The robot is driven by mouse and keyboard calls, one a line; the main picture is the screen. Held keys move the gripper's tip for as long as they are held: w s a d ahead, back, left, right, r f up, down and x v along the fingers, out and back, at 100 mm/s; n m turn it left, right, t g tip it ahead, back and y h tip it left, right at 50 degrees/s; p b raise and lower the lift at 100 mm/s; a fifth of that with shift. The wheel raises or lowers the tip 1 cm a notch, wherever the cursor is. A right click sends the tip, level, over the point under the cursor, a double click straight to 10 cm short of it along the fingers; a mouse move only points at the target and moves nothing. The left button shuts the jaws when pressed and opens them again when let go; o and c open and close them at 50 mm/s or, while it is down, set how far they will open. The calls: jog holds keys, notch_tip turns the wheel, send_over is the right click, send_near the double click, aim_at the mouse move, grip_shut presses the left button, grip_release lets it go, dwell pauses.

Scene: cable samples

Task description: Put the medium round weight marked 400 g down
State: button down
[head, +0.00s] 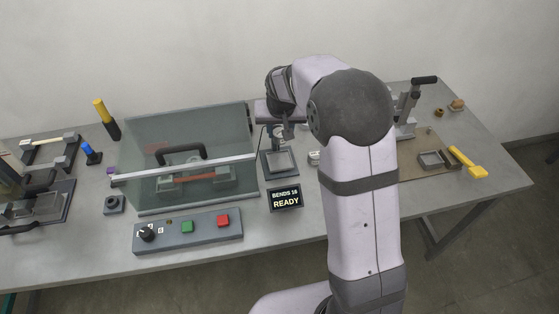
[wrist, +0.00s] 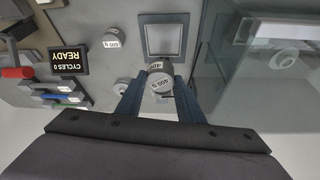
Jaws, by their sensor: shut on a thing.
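My gripper (wrist: 161,93) is shut on a round grey weight with a white label marked 400 g (wrist: 158,81), seen in the wrist view between its two dark fingers. In that view the weight is near the lower edge of a square-framed tray (wrist: 146,45); I cannot tell its height or whether it touches anything. The tray with its grey frame also shows in the head view (head: 280,174), below my wrist. In the head view the held weight is hard to make out.
A weight marked 500 g (wrist: 114,38) stands beside the tray, and another small round piece (wrist: 120,87) is partly hidden by a finger. A clear-walled enclosure (head: 185,145) is left of the tray.

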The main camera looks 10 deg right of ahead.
jog(key=shift+w+r+n+y, duration=0.1)
jog(key=shift+n+y, duration=0.3)
jog(key=shift+n, duration=0.5)
jog(key=p, duration=0.3)
send_over(279, 158)
jog(key=s, duration=0.2)
jog(key=shift+s+f, duration=0.1)
jog(key=shift+f, duration=4.9)
jog(key=shift+f, duration=0.1)
